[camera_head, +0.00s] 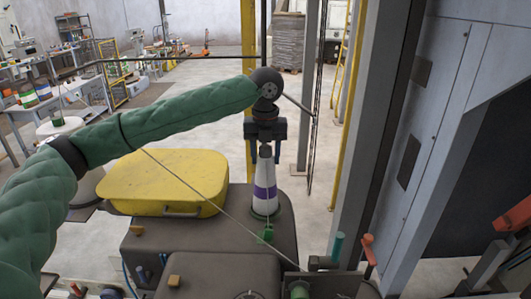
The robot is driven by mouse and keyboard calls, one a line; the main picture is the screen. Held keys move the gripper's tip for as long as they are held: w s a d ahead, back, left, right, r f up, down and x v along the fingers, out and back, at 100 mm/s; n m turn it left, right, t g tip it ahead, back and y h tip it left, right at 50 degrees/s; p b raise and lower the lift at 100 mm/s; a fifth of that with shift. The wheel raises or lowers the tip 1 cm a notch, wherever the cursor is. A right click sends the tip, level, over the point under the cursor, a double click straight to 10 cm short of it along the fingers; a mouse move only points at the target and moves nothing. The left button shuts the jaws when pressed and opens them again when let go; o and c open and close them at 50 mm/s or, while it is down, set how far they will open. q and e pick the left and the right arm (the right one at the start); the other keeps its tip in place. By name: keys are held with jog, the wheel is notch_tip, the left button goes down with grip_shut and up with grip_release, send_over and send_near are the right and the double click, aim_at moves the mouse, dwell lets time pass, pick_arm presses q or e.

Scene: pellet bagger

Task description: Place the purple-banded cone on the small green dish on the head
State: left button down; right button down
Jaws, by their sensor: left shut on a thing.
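The purple-banded cone (264,192) is white with a purple band round its middle. It stands upright near the centre of the view. My left gripper (264,153) comes down from above and is shut on the cone's narrow top. The cone's foot is over the dark machine head (225,238), in front of a dark rounded part. I cannot tell whether the foot touches anything. A small green piece (267,234) shows just below the cone; I cannot tell whether it is the dish. My right gripper is not in view.
A yellow case (163,182) lies on the left of the head. A grey column (374,130) and cabinet stand on the right. A thin line crosses in front of the case and head. Valves with orange and teal handles are at the lower right.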

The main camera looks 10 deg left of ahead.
pick_arm(q)
jog(key=c, duration=1)
grip_release()
jog(key=o, duration=0.3)
